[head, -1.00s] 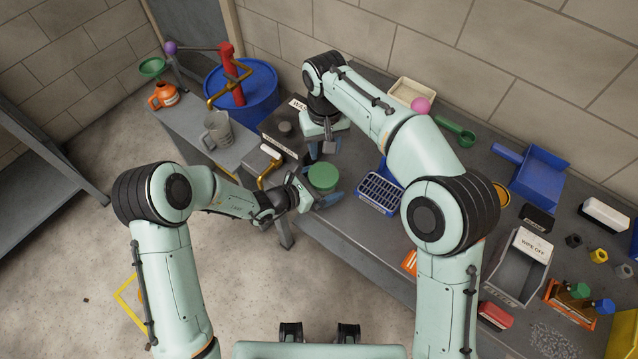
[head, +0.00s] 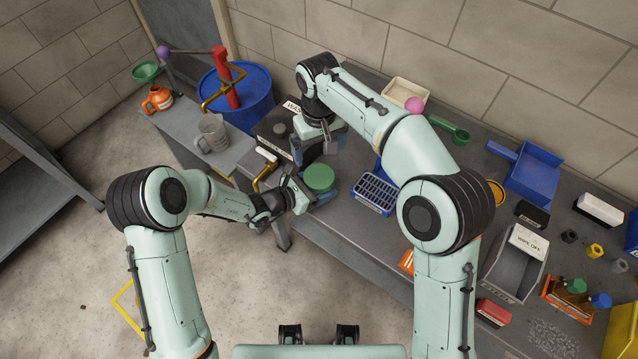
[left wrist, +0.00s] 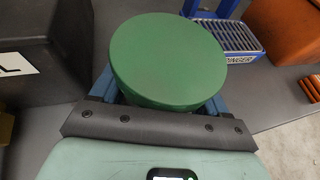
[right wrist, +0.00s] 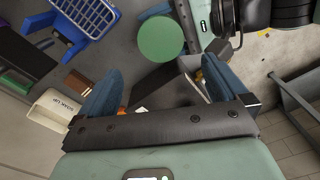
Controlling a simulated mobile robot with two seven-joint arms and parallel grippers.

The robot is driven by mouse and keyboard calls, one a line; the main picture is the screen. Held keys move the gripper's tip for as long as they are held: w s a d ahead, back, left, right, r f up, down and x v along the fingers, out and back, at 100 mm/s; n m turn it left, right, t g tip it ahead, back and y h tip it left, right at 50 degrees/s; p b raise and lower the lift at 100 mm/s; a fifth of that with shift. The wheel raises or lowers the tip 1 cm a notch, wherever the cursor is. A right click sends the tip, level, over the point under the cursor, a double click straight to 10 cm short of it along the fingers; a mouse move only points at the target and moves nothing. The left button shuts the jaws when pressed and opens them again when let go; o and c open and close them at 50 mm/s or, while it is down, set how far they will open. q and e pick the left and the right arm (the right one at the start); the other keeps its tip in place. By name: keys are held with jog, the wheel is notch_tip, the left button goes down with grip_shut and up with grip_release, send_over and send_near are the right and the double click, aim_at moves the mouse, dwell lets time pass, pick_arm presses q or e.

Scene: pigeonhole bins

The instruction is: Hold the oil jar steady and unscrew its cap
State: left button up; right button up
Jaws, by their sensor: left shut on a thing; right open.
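The oil jar's round green cap (head: 319,178) is at the left end of the bench. Seen from above, it hides most of the jar's body. The cap fills the middle of the left wrist view (left wrist: 168,60) and is still on the jar. My left gripper (head: 312,196) is shut around the jar's body, below the cap, with a blue finger on each side. My right gripper (head: 322,143) is open and empty, behind the jar and apart from it. In the right wrist view the cap (right wrist: 161,40) lies beyond the open fingertips.
A dark box with a white label (head: 275,132) stands just left of my right gripper. A blue slotted basket (head: 374,196) is close on the jar's right. A grey jug (head: 213,134) stands on the side bench. The bench front edge runs close by the jar.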

aim_at(319, 176)
notch_tip(319, 176, down, 2)
jog(key=n, duration=1.9)
jog(key=shift+f+n, duration=0.1)
jog(key=shift+n, duration=0.3)
jog(key=shift+f, duration=4.2)
jog(key=c, duration=1)
jog(key=n, duration=0.7)
jog(key=shift+c, duration=0.2)
jog(key=o, duration=1)
jog(key=shift+o, duration=0.2)
